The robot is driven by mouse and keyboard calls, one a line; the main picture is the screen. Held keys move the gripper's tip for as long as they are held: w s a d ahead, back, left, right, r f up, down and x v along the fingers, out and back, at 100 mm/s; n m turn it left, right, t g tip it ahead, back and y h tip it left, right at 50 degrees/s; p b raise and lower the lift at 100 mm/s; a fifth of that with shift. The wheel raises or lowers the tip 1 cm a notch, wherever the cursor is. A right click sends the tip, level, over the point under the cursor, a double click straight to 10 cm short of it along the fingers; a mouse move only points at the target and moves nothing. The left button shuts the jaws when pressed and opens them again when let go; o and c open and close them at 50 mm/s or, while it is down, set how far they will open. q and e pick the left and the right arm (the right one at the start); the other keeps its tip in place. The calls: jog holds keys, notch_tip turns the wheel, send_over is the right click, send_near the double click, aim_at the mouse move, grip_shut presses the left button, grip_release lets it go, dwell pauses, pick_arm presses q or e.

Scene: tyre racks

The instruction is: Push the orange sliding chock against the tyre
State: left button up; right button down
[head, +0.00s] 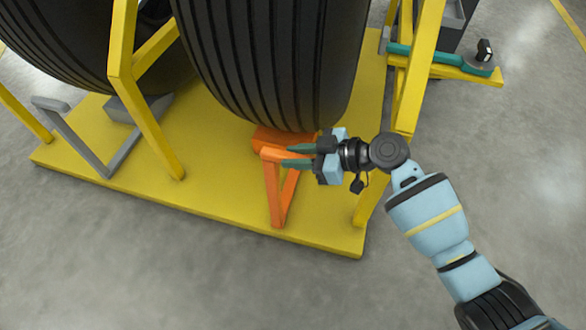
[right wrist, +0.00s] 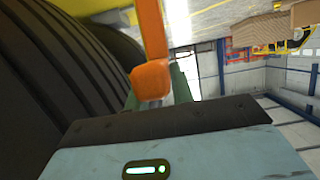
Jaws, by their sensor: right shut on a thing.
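The orange sliding chock (head: 283,138) sits on the yellow rack base at the foot of the middle black tyre (head: 275,60). Its upright orange frame and handle (head: 279,190) stand toward the near side. The chock's block is at the tyre's lower edge; I cannot tell whether they touch. My right gripper (head: 290,156) comes from the right, with green fingers shut on the top bar of the chock's handle. The right wrist view shows the orange bar (right wrist: 151,79) between the fingers, beside the tyre (right wrist: 60,80). My left gripper is not in view.
The yellow base (head: 220,205) carries yellow posts (head: 150,120) on both sides. A second tyre (head: 75,40) with a grey chock frame (head: 75,135) stands at left. The grey floor in front is clear.

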jog(key=shift+w+d+r, duration=0.1)
jog(key=shift+w+d, duration=0.1)
jog(key=shift+w, duration=0.05)
jog(key=c, duration=1.2)
grip_release()
jog(key=shift+w, duration=0.1)
jog(key=p+v, duration=0.2)
jog(key=v, duration=0.5)
jog(key=shift+s+d+r, duration=0.15)
jog(key=shift+s+d, duration=0.05)
jog(key=shift+d, duration=0.1)
jog(key=shift+r, duration=0.1)
